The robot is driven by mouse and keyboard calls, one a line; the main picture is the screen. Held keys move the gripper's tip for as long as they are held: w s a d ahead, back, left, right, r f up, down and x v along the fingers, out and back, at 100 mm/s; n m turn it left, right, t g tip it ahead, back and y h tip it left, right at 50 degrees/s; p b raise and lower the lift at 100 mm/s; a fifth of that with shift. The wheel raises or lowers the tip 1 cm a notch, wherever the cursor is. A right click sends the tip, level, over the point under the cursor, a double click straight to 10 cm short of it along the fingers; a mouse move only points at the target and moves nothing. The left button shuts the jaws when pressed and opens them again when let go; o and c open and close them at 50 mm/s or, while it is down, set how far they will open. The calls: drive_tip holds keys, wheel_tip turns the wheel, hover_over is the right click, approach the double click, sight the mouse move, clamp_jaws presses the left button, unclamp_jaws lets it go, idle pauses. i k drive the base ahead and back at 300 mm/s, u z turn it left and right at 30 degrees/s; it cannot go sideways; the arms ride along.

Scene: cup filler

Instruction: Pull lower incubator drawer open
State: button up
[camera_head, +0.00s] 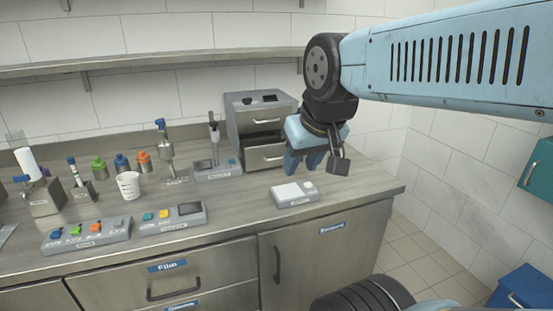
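The incubator is a grey box (234,128) with two drawers at the back of the counter. Its upper drawer (265,121) has a metal handle and looks shut. Its lower drawer (262,160) also has a handle. A dark gap shows between the two drawer fronts, and I cannot tell how far out the lower one stands. My gripper (303,168) points down just right of the lower drawer, overlapping its right edge in view. Contact with the handle is not visible. The fingers look empty, but their opening is unclear.
A small white-topped scale (295,193) sits on the counter below my gripper. A grey stand device (218,170) is left of the incubator. Button panels (174,218), a white cup (129,186) and several coloured bottles (122,163) stand further left. The counter's right end is clear.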

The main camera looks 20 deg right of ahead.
sight(262, 153)
drive_tip(key=k, duration=0.95)
drive_tip(key=z, duration=0.55)
drive_tip(key=i, duration=1.65)
drive_tip(key=u, duration=0.45)
